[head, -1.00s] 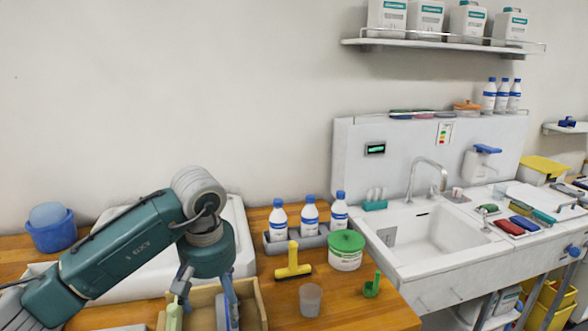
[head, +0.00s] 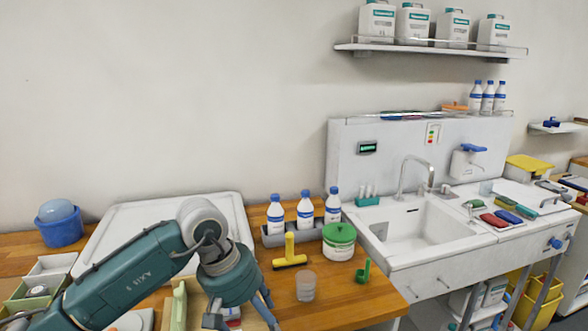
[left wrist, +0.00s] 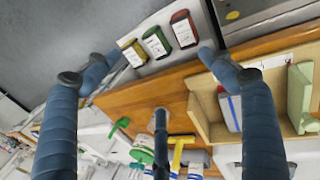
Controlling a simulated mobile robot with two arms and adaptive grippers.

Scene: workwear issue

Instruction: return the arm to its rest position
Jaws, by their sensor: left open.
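My left arm reaches in from the lower left in the head view. Its gripper (head: 243,318) points down at the bottom edge, over the front of the wooden counter (head: 345,303). In the left wrist view the two blue fingers (left wrist: 150,65) are spread wide with nothing between them. A wooden box (left wrist: 205,106) holding a grey-and-blue item (left wrist: 230,112) and a pale green item (left wrist: 300,95) lies beyond the right finger. My right gripper is in neither view.
A blue bucket (head: 60,226) is at the left. A sink (head: 415,228) is at the right.

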